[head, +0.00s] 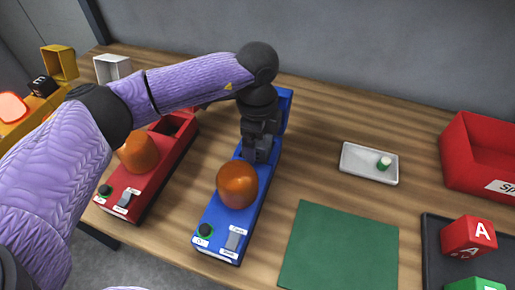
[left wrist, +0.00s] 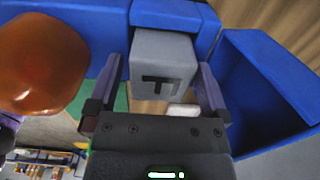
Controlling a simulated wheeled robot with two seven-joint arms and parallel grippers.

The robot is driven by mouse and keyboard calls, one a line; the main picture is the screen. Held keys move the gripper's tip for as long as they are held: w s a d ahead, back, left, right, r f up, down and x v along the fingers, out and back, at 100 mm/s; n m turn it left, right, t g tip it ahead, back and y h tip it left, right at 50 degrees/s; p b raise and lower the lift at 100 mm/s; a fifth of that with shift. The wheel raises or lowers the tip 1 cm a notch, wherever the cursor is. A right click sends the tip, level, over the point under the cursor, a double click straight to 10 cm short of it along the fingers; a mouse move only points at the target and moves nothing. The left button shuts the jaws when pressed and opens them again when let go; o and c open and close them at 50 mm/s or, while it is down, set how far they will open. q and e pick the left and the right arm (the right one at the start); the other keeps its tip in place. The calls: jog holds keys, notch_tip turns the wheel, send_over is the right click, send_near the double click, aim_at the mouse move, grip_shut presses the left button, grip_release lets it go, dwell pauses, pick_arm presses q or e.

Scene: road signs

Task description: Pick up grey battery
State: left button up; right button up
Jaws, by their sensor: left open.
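The grey battery (left wrist: 163,65) is a grey block with a dark T-shaped mark on its face, seated at the blue device (left wrist: 172,13) in the left wrist view. My left gripper (left wrist: 155,88) is open, with one finger on each side of the battery. I cannot tell whether the fingers touch it. In the head view my left gripper (head: 257,152) points down over the blue device (head: 215,217), behind its orange dome, and the battery cannot be made out clearly there. My right gripper is not in view.
The orange dome (head: 237,185) stands close in front of the gripper. A red device (head: 150,180) is to the left. A white tray (head: 352,163), a green mat (head: 340,250), a red bin (head: 475,155) and a dark tray (head: 432,245) with lettered cubes are to the right.

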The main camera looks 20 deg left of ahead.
pick_arm(q)
grip_shut()
dwell(0.3)
notch_tip(320, 180, up, 10)
jog(key=shift+r+p, duration=0.1)
jog(key=shift+p, duration=1)
